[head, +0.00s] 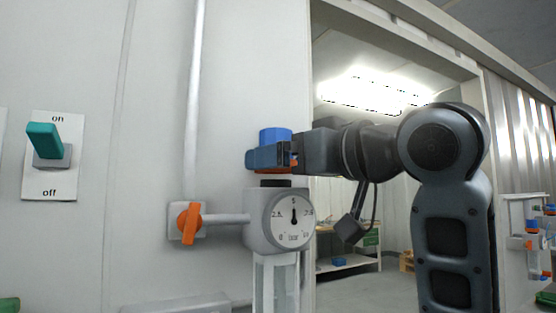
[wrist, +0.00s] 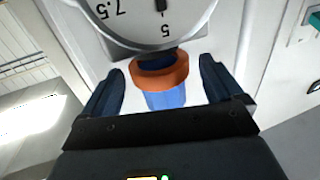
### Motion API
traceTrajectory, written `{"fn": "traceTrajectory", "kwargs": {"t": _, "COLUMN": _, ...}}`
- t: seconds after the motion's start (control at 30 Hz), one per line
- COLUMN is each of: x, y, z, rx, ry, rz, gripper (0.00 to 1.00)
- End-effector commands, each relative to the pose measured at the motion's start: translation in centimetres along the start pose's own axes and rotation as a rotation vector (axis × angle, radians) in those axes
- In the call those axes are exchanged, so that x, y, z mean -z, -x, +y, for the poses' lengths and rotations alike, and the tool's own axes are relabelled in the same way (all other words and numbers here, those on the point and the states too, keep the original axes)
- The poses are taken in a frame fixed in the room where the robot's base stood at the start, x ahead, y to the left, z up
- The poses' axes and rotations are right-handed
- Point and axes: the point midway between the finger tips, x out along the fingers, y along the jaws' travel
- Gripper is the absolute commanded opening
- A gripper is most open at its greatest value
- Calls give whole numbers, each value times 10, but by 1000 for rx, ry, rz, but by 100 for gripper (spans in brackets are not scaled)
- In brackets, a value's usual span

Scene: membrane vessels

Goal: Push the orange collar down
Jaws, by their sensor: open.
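The orange collar (wrist: 160,72) is a ring around the stem between the gauge housing and the blue knob (wrist: 166,98). In the head view my gripper's finger hides most of the collar, and only a sliver of orange (head: 294,162) shows. The top of the blue knob (head: 275,134) stands above my fingers. My gripper (wrist: 161,66) is open, with one dark blue finger on each side of the collar and a visible gap on both sides. In the head view my gripper (head: 271,157) reaches in from the right, level with the collar's height.
The round gauge (head: 292,217) is just below, on a grey housing over a clear vessel (head: 276,285). An orange valve handle (head: 189,223) sits on the pipe to the left. A teal switch (head: 45,142) is on the wall. A doorway opens behind my arm.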

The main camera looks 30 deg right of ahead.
Motion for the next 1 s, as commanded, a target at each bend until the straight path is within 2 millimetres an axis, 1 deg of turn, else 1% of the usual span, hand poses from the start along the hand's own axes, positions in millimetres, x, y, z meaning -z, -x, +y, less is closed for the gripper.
{"fn": "traceTrajectory", "kwargs": {"t": 0.03, "x": 0, "y": -6, "z": 0, "rx": 0, "ry": -2, "rz": -2, "gripper": 93}}
{"fn": "traceTrajectory", "kwargs": {"t": 0.1, "x": 0, "y": -12, "z": 0, "rx": 0, "ry": -2, "rz": -1, "gripper": 93}}
{"fn": "traceTrajectory", "kwargs": {"t": 0.2, "x": 0, "y": -17, "z": 0, "rx": -1, "ry": -1, "rz": -1, "gripper": 93}}
{"fn": "traceTrajectory", "kwargs": {"t": 0.47, "x": 0, "y": -19, "z": 0, "rx": -1, "ry": 0, "rz": 0, "gripper": 93}}
{"fn": "traceTrajectory", "kwargs": {"t": 0.57, "x": 0, "y": -19, "z": 0, "rx": -1, "ry": 0, "rz": 0, "gripper": 86}}
{"fn": "traceTrajectory", "kwargs": {"t": 1.0, "x": 0, "y": -19, "z": 0, "rx": -1, "ry": 0, "rz": 0, "gripper": 44}}
